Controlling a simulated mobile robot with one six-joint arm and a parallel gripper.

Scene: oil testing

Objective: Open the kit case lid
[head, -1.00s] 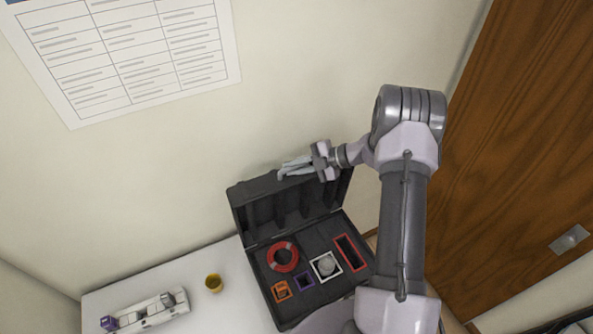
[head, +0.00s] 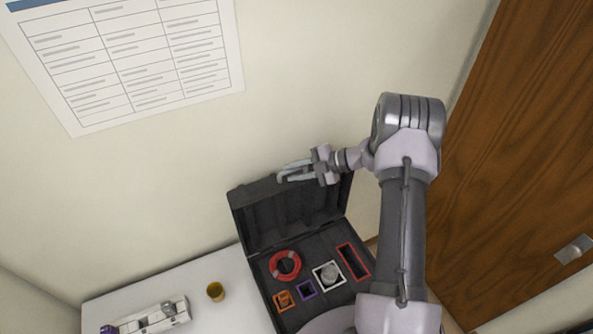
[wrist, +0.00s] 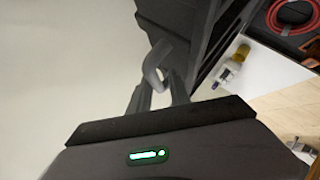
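The black kit case (head: 262,282) lies on the white table. Its lid (head: 290,215) stands raised at the back, inner side facing the front, near the wall. My gripper (head: 281,174) is at the lid's top edge, its fingers pointing left; contact with the lid is unclear. In the wrist view, the gripper's grey fingers (wrist: 158,78) show beside the dark lid (wrist: 178,25), with a curved grey piece at their tips. Whether the fingertips meet is unclear. My arm hides the case's front right.
The open base holds a red ring (head: 285,265) and coloured square frames. A wall rises behind; a wooden door (head: 520,150) is at right.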

